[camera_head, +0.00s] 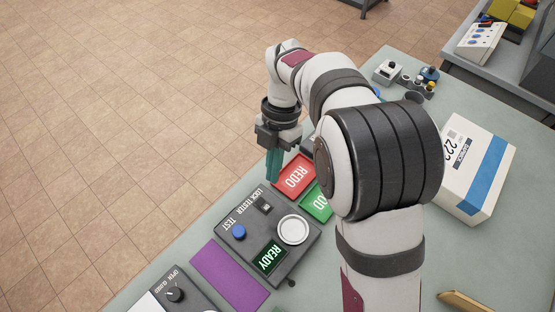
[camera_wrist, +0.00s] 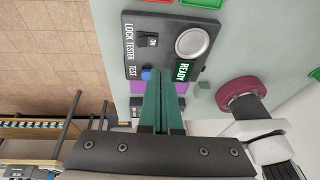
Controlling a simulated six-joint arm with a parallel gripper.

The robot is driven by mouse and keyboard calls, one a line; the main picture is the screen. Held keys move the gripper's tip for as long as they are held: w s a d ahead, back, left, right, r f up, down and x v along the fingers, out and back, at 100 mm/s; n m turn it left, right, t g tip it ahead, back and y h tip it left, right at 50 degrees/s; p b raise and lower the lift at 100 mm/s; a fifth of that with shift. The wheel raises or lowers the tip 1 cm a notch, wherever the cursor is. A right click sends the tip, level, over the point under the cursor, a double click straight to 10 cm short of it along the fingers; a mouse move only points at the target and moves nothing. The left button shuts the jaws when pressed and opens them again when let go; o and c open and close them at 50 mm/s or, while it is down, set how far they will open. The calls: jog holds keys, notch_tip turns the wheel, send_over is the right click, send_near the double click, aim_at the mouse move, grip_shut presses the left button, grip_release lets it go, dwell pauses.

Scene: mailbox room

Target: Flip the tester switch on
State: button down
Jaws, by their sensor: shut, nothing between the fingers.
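The lock tester (camera_head: 254,262) is a dark box on the table, with LOCK TESTER and TEST lettering. It also shows at the top of the wrist view (camera_wrist: 140,18). Its small black switch (camera_head: 264,207) sits near the lettering, and in the wrist view the switch (camera_wrist: 148,40) carries a pale mark that seems to read ON. A blue button (camera_head: 239,232), a round pale disc (camera_head: 293,229) and a lit green READY display (camera_head: 271,256) share the panel. My gripper (camera_head: 273,178) has teal fingers, shut and empty, pointing down near the tester's far edge, apparently above it.
A red REDO tray (camera_head: 293,177) and a green tray (camera_head: 317,202) lie beyond the tester. A purple mat (camera_head: 229,274) and a box with an OPEN/CLOSED knob (camera_head: 174,295) lie on its near side. A white-and-blue carton (camera_head: 465,165) stands at right.

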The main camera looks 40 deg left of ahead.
jog(key=r, duration=0.2)
jog(key=w+r, duration=0.1)
jog(key=shift+d, duration=0.3)
